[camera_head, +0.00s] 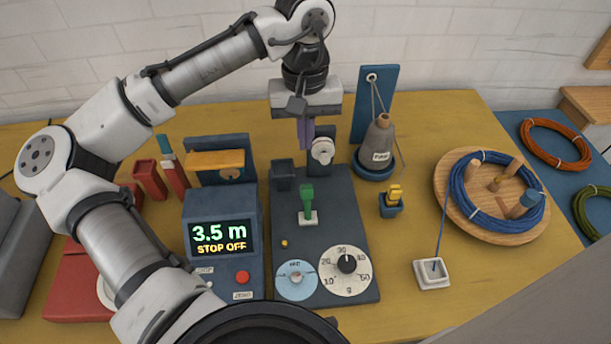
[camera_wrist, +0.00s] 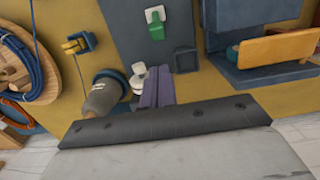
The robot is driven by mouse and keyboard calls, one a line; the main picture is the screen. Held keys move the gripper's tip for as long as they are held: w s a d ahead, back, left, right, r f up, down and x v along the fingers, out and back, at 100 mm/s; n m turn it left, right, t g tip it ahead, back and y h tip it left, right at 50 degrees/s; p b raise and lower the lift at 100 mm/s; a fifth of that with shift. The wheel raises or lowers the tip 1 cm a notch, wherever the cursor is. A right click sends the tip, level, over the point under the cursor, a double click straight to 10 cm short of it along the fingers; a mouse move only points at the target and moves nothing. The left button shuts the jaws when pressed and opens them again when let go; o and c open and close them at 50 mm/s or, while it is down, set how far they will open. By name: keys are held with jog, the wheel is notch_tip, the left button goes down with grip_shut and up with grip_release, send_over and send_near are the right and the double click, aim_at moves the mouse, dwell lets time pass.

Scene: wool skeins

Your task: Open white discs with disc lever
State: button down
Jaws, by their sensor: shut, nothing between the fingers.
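The white discs (camera_head: 322,150) sit on a dark upright post at the back of the dark panel (camera_head: 345,212); they also show in the wrist view (camera_wrist: 138,68). A green lever (camera_head: 307,197) stands on a white base on the same panel, in front of the discs; it shows in the wrist view (camera_wrist: 156,30) too. I cannot tell whether the discs are apart. My gripper (camera_head: 305,143) points down just left of the discs, its purple fingers shut with nothing between them. In the wrist view the fingers (camera_wrist: 158,70) are close beside the discs; touching cannot be told.
A grey yarn cone (camera_head: 380,142) stands right of the discs, before a blue post (camera_head: 374,90). A small dark block (camera_head: 283,174) is left of the fingers. A display box (camera_head: 222,236) reads "3.5 m STOP OFF". A blue skein (camera_head: 470,190) lies on a round wooden stand at right.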

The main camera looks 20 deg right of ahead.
aim_at(307, 201)
jog(key=f, duration=1)
jog(key=shift+s+a+p, duration=0.1)
jog(key=shift+s+p, duration=0.25)
jog(key=shift+s, duration=0.05)
